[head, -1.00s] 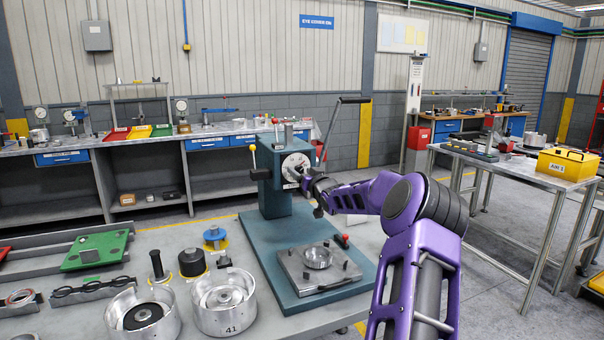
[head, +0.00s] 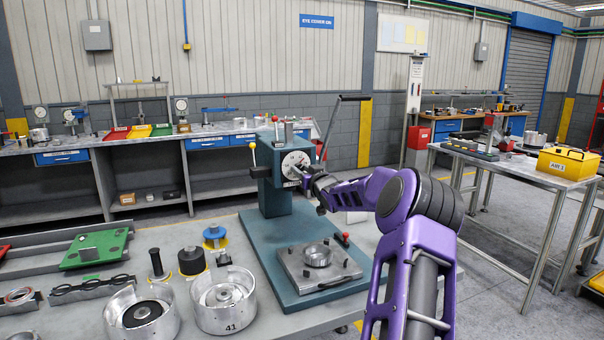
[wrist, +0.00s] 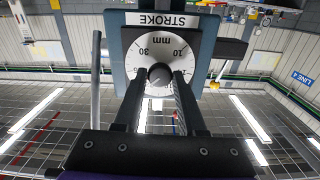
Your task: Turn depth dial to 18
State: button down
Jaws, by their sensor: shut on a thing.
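The depth dial (head: 295,165) is a white round face on the front of the teal press (head: 275,200). In the wrist view the dial face (wrist: 146,50) appears upside down, with the marks 30 and 10, "mm", and a "STROKE" label (wrist: 162,20). A dark round knob (wrist: 160,75) sits at its centre. My gripper (wrist: 160,82) is shut on this knob, one finger on each side. I cannot read the dial's exact setting.
The press lever (head: 334,125) rises just right of the dial. A fixture plate (head: 318,268) lies on the press base below. Metal housings (head: 222,303), a black cylinder (head: 192,262) and a green plate (head: 96,248) are on the bench to the left.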

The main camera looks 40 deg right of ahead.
jog(key=shift+n+b, duration=4.05)
jog(key=shift+n, duration=3.25)
jog(key=c, duration=0.5)
grip_release()
jog(key=shift+s, duration=0.1)
jog(key=v, duration=1.7)
jog(key=shift+s, duration=0.15)
